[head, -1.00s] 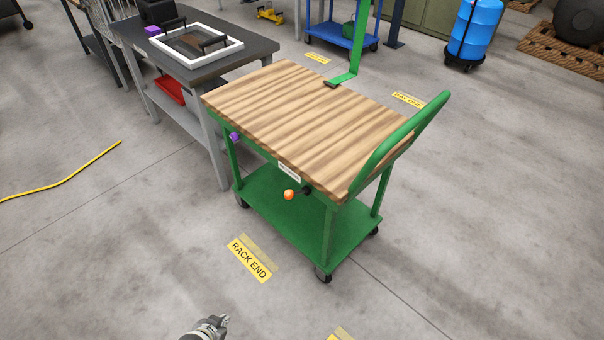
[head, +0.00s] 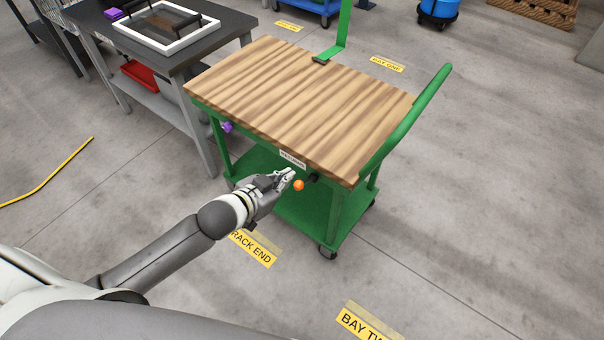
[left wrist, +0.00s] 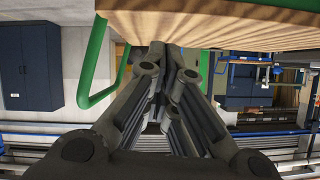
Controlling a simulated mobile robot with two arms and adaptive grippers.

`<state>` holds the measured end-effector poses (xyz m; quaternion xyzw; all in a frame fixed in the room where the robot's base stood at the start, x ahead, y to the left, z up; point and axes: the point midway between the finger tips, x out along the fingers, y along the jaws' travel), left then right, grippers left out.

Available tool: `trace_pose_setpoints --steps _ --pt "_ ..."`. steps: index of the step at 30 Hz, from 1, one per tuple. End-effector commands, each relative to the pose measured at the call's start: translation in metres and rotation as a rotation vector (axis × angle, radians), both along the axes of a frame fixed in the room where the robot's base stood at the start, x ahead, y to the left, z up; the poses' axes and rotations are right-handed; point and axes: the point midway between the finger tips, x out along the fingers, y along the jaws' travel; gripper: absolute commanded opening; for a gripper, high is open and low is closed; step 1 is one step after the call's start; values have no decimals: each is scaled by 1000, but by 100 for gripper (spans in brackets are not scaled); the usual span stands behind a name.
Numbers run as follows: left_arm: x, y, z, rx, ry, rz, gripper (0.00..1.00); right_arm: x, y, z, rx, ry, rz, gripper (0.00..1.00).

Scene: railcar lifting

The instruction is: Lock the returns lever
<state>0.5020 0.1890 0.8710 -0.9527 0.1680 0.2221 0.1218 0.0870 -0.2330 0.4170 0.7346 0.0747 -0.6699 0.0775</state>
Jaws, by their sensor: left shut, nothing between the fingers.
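The green cart with a wooden top (head: 300,95) stands in the middle of the head view. On its near side, under the top's edge, is a lever with an orange ball knob (head: 299,185) and a dark pivot (head: 314,178). A small white label (head: 292,159) sits above it; its text is too small to read. My left gripper (head: 288,174) is shut and empty, right beside the orange knob on its left; I cannot tell if they touch. In the left wrist view the shut fingers (left wrist: 172,60) are below the wooden top's edge, and the knob does not show. My right gripper is not in view.
A purple knob (head: 227,127) is on the cart's left end. A grey table (head: 210,50) with a white-framed tray (head: 165,45) stands to the left. A yellow cable (head: 60,170) lies on the floor at far left. The floor right of the cart is clear.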

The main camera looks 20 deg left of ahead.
Motion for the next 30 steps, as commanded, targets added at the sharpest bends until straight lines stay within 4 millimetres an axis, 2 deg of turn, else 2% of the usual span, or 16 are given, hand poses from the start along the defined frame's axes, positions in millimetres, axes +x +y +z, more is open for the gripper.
trace_pose_setpoints --steps 11,27,29,30 --pt "7 -2 -4 0 0 2 0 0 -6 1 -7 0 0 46" --pt "82 -25 -44 0 0 2 0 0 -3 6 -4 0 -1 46" --pt "87 -27 -50 0 2 2 0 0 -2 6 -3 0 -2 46" --pt "83 -24 -59 2 5 2 0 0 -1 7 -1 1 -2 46"
